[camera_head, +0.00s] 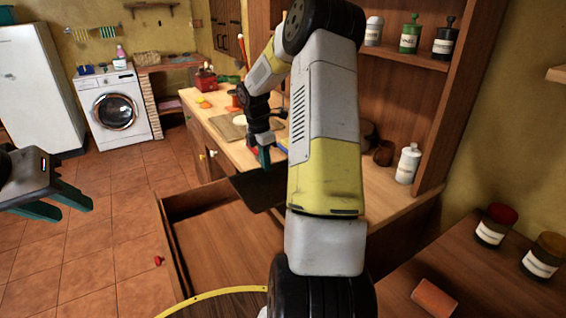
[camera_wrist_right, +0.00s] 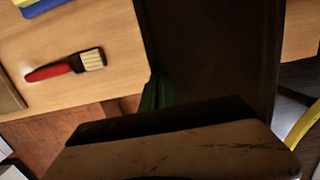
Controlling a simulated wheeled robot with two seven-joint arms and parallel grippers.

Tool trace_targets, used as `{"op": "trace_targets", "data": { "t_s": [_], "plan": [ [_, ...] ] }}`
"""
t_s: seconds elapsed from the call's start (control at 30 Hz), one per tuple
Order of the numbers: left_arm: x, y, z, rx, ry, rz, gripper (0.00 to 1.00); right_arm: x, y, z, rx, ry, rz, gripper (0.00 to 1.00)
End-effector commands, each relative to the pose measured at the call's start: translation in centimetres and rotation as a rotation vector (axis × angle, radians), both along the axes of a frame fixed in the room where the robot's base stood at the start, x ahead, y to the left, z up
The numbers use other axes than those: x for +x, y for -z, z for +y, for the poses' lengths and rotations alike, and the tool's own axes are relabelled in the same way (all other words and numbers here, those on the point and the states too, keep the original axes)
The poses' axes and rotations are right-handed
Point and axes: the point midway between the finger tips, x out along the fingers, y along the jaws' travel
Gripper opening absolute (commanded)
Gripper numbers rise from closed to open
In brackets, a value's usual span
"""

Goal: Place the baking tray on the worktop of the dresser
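The baking tray (camera_head: 258,190) is a dark, flat sheet at the dresser's front edge, partly hidden by my right arm. My right gripper (camera_head: 263,157) is at its far edge and appears shut on it. In the right wrist view the tray (camera_wrist_right: 212,55) spans the upper middle, with a green fingertip (camera_wrist_right: 157,93) against its edge. The tray overlaps the worktop (camera_head: 222,124) in that view; I cannot tell whether it touches it. My left gripper (camera_head: 52,200) is open and empty at the left, over the floor, far from the tray.
An open wooden drawer (camera_head: 215,250) juts out below the tray. A red-handled brush (camera_wrist_right: 65,66) lies on the worktop beside the tray. A cutting board (camera_head: 232,127), brown jar (camera_head: 384,153) and white bottle (camera_head: 408,164) also stand or lie there. Shelves rise behind.

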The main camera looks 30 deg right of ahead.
Motion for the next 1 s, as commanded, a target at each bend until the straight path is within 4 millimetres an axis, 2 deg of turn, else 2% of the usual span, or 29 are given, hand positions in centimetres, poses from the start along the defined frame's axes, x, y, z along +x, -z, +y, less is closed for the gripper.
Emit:
{"op": "trace_targets", "data": {
  "t_s": [0.03, 0.2, 0.4, 0.73, 0.9, 1.0],
  "plan": [
    [0.0, 0.0, 0.0, 0.000, 0.000, 0.000, 0.36, 0.0, 0.1, -1.7, -0.001, 0.007, -0.001, 0.00],
    [0.0, 0.0, 0.0, 0.000, 0.000, 0.000, 0.36, 0.1, 0.6, -6.2, 0.000, 0.006, 0.000, 0.00],
    [0.0, 0.0, 0.0, 0.000, 0.000, 0.000, 0.36, 0.3, 1.0, -10.5, 0.000, 0.004, -0.001, 0.00],
    [0.0, 0.0, 0.0, 0.000, 0.000, 0.000, 0.36, 0.3, 1.2, -13.3, 0.000, 0.003, 0.000, 0.00],
    [0.0, 0.0, 0.0, 0.000, 0.000, 0.000, 0.36, 0.4, 4.0, -13.3, 0.001, -0.002, 0.002, 0.00],
    [0.0, 0.0, 0.0, 0.000, 0.000, 0.000, 0.36, 0.4, 4.7, -13.3, 0.000, 0.000, 0.000, 0.00]
  ]
}}
